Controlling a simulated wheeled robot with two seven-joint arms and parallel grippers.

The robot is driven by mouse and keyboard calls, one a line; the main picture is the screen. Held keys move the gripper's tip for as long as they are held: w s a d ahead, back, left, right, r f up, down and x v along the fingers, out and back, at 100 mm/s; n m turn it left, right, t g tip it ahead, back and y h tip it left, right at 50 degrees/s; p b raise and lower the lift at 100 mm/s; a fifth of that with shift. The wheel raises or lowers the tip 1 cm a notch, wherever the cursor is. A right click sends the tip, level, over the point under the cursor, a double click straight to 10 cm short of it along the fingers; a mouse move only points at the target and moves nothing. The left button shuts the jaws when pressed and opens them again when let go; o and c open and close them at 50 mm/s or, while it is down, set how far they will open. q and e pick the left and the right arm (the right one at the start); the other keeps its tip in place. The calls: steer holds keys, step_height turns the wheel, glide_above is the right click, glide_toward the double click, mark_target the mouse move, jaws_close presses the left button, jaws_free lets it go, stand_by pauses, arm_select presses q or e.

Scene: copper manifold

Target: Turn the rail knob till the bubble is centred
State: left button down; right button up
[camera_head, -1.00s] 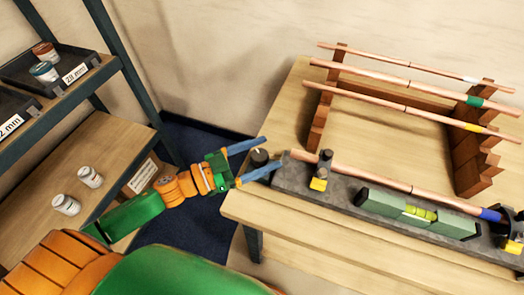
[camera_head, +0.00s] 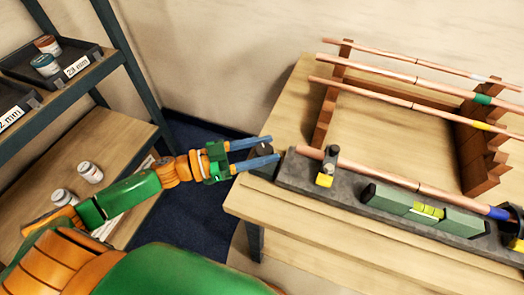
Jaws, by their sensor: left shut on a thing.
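The dark rail knob (camera_head: 263,149) sits at the left end of the grey rail (camera_head: 345,197) on the wooden bench. My left gripper (camera_head: 272,148) has its two blue fingers on either side of the knob and is shut on it. The fingers partly hide the knob. A green spirit level (camera_head: 391,200) lies along the rail, with a yellow-green vial (camera_head: 428,211) in its right half. The bubble is too small to place exactly. My right gripper is not in view.
A copper pipe (camera_head: 400,182) runs above the rail, held by a clamp with a yellow tab (camera_head: 325,180). Several more copper pipes rest on brown stepped racks (camera_head: 480,150) behind. Shelves with jars (camera_head: 90,172) stand at the left.

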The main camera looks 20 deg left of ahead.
arm_select(q)
steer(key=m+g+h+b, duration=0.1)
steer(key=m+g+b, duration=0.1)
steer(key=g+b, duration=0.2)
steer(key=m+g+h+b, duration=0.1)
steer(key=m+g+b, duration=0.2)
steer(key=g+b, duration=0.1)
steer(key=f+m+g+h+b, duration=0.1)
steer(key=m+g+b, duration=0.2)
steer(key=g, duration=0.1)
steer(key=shift+w+b, duration=0.15)
steer(key=shift+b, duration=0.25)
steer(key=shift+r+m+g+b, duration=0.25)
steer(key=shift+m+g+b, duration=0.95)
steer(key=shift+g, duration=0.4)
steer(key=shift+c, duration=2.4)
jaws_free()
steer(key=shift+o, duration=1)
steer(key=shift+d+r, duration=0.15)
steer(key=shift+d, duration=0.1)
steer(key=shift+a, duration=0.1)
